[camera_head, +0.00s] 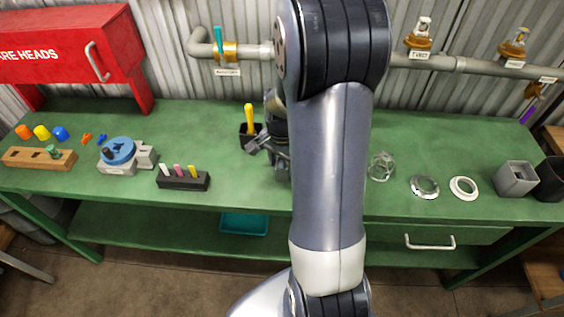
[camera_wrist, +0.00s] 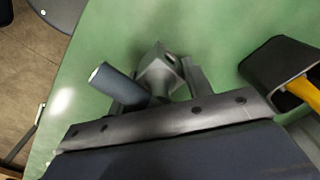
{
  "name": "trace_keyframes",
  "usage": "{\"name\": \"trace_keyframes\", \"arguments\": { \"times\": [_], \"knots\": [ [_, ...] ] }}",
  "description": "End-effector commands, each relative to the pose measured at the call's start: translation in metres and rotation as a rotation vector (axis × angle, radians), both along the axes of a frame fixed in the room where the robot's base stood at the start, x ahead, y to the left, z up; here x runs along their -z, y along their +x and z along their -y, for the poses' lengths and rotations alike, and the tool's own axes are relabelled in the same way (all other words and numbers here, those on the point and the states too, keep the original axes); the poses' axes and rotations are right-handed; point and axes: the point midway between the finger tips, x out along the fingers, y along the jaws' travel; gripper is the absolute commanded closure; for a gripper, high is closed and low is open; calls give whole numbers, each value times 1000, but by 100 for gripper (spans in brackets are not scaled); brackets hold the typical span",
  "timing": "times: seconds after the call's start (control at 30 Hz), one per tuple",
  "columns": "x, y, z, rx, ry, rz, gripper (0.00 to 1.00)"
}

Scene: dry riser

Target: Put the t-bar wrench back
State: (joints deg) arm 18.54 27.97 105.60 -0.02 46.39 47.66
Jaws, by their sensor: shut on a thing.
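The t-bar wrench (camera_wrist: 115,84) appears to be the piece in my gripper: a grey squarish hub with a socket-like hole and a dark blue-grey cylindrical grip to its left. My gripper (camera_wrist: 162,84) is shut on the hub, just over the green bench top in the wrist view. In the head view my gripper (camera_head: 262,147) is partly hidden by my arm, beside a black holder (camera_wrist: 262,66) with a yellow-handled tool (camera_wrist: 302,90) in it. That tool stands upright in the head view (camera_head: 249,117). The wrench's far end is hidden.
The green bench (camera_head: 235,185) has free room in front of the holder. Left are a black block with coloured pegs (camera_head: 183,180), a blue round fixture (camera_head: 118,152) and a wooden block (camera_head: 38,158). Right are rings (camera_head: 463,188) and grey cups (camera_head: 516,178). A pipe (camera_head: 440,63) runs behind.

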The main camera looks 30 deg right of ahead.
Motion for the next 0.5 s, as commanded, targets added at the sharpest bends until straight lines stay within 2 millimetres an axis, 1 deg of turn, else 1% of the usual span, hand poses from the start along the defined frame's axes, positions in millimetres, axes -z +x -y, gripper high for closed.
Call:
{"name": "trace_keyframes", "arguments": {
  "times": [0.03, 0.07, 0.3, 0.5],
  "knots": [
    [3, 0, 0, 0, 0, 0, 89],
    [2, 0, 0, 0, 0, 0, 51],
    [2, 0, 0, 0, 0, -1, 31],
    [2, 0, 0, 0, 0, 0, 31]
  ]
}}
